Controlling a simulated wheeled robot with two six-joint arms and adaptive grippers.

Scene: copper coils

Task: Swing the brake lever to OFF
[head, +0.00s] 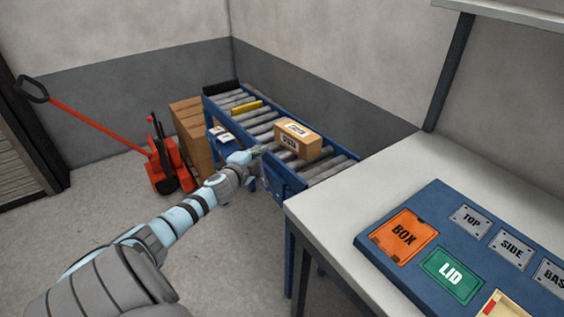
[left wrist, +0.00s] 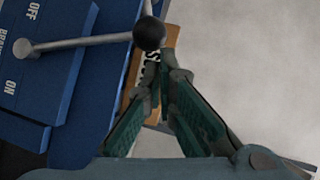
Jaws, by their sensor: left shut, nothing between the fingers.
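The brake lever (left wrist: 90,41) is a grey rod with a black ball knob (left wrist: 149,33) on a blue panel (left wrist: 72,85). In the left wrist view its pivot is at the left and the rod runs right, slightly upward, between the OFF mark above and the ON mark below. My left gripper (left wrist: 166,75) is shut and empty, its tips just below the knob; I cannot tell if they touch it. In the head view my left gripper (head: 259,150) is beside the conveyor, and the lever is not clearly seen there. My right gripper is not in view.
A cardboard box (head: 298,140) sits on the roller conveyor (head: 262,118). A white table (head: 345,185) with a blue board (head: 400,270) stands to the right. A red pallet jack (head: 165,165) and stacked cartons (head: 188,122) are at the left. Open floor lies in front.

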